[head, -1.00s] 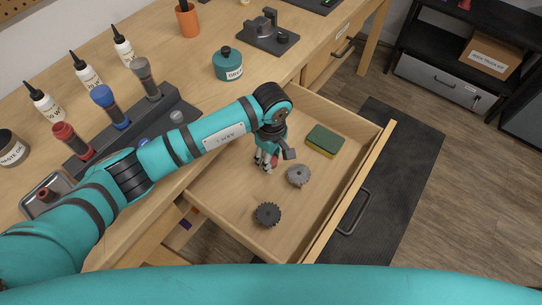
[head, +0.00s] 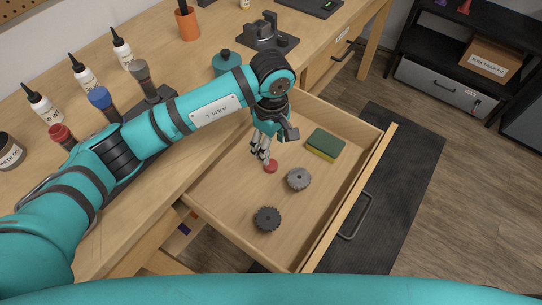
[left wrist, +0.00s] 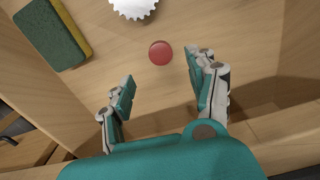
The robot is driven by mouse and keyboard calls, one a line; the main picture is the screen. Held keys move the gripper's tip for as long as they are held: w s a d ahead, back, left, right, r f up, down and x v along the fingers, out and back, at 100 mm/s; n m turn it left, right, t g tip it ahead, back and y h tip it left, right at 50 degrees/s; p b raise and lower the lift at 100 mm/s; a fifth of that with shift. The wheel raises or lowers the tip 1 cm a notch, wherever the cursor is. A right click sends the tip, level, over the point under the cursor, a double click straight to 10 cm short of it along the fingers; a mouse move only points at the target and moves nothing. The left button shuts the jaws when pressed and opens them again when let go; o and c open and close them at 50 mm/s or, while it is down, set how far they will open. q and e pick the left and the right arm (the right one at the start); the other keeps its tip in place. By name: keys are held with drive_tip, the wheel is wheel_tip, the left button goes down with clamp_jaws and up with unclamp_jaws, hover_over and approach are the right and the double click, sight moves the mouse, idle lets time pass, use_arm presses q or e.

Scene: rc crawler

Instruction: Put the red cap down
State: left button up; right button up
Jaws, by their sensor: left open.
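The red cap (head: 271,166) lies on the floor of the open drawer (head: 225,209), beside the light grey gear. In the left wrist view the red cap (left wrist: 161,53) is a round disc beyond the fingertips, apart from both. My left gripper (head: 262,156) is above the drawer, just over the cap. In the left wrist view my left gripper (left wrist: 160,82) has its fingers wide apart with nothing between them. My right gripper is not in view.
The drawer also holds a light grey gear (head: 298,179), a dark gear (head: 267,219) and a green and yellow sponge (head: 325,143). Bare drawer floor lies between them. The bench (head: 167,66) carries bottles, a teal jar (head: 227,62) and a tool rack.

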use_arm(q)
wheel_tip(320, 180, up, 4)
drive_tip(key=shift+r, duration=0.1)
idle(0.5)
